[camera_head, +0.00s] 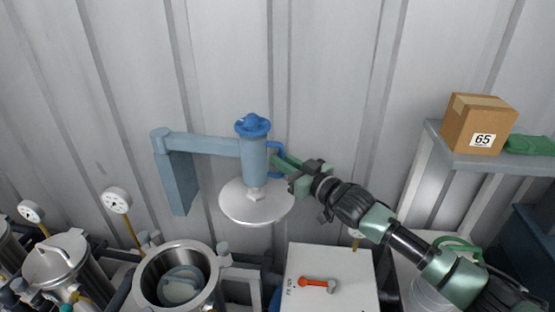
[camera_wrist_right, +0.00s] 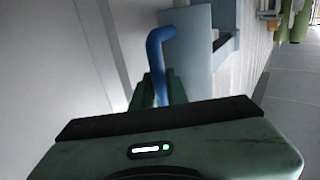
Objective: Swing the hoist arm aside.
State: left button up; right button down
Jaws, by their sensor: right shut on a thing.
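The light-blue hoist arm (camera_head: 205,144) reaches right from a post against the back wall and ends in an upright cylinder with a dark-blue knob. A round pale lid (camera_head: 257,204) hangs under the cylinder. A blue handle (camera_head: 283,150) sticks out from the cylinder's right side. My right gripper (camera_head: 284,162) is shut on this handle. In the right wrist view the blue handle (camera_wrist_right: 157,60) runs down between the green fingers (camera_wrist_right: 160,92). My left gripper is not in view.
An open steel vessel (camera_head: 176,250) stands below and left of the lid, and a closed vessel (camera_head: 60,262) is further left. A white box with a red-orange handle (camera_head: 318,284) stands below my right arm. A cardboard box marked 65 (camera_head: 474,125) sits on a shelf at right.

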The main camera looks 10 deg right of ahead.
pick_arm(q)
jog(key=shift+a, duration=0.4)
pick_arm(e)
jog(key=shift+f, duration=0.1)
jog(key=c, duration=1.4)
grip_release()
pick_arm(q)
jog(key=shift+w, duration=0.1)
pick_arm(e)
jog(key=shift+s, duration=0.15)
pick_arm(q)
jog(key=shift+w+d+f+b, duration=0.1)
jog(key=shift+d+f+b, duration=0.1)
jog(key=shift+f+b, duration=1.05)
pick_arm(e)
jog(key=v, duration=0.7)
jog(key=shift+s+d, duration=0.2)
jog(key=shift+d, duration=0.1)
jog(key=shift+f, duration=0.1)
